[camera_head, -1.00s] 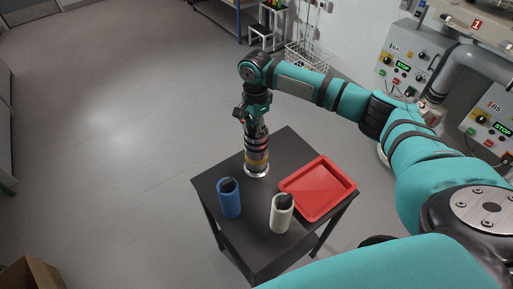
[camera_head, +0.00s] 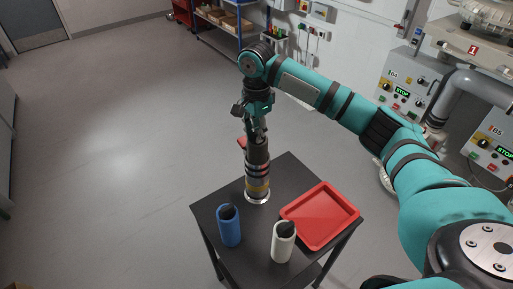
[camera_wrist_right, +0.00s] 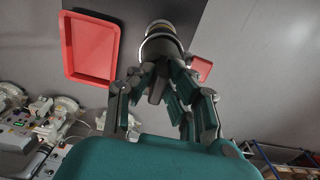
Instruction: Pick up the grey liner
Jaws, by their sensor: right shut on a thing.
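In the right wrist view the fingers (camera_wrist_right: 157,86) close around a dark grey piece, with the pale round rim (camera_wrist_right: 160,27) beyond. Whether the liner's lower end is still inside the holder cannot be told. My left gripper is not in view.
A small red object (camera_wrist_right: 203,67) lies beyond the table. Control panels (camera_head: 403,80) stand at the right; floor at left is clear.

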